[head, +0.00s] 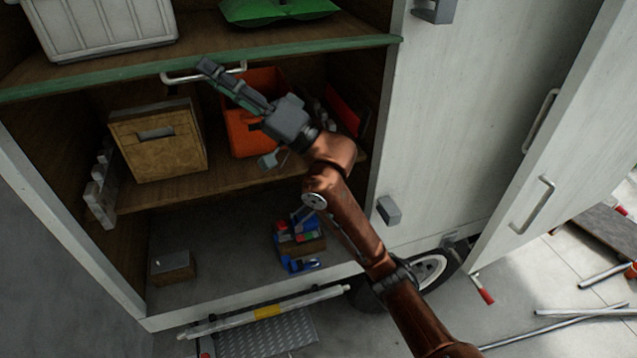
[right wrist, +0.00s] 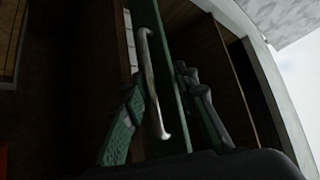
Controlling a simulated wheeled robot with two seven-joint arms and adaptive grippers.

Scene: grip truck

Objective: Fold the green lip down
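The green lip (head: 110,74) runs along the front edge of the upper shelf in the truck's open compartment. A pale bar handle (head: 180,79) is fixed at the lip, partly behind my gripper. My right gripper (head: 208,72) reaches up from the lower right, its tips at the handle. In the right wrist view the fingers (right wrist: 160,78) stand apart, one on each side of the handle (right wrist: 151,85) and the green lip (right wrist: 170,60). I cannot tell whether either finger touches them. My left gripper is not in view.
The upper shelf holds a white crate (head: 100,30) and a green bag (head: 275,9). Below stand a wooden box (head: 158,145) and an orange bin (head: 240,130). An open white door (head: 555,130) is at the right. Metal pipes (head: 585,312) lie on the floor.

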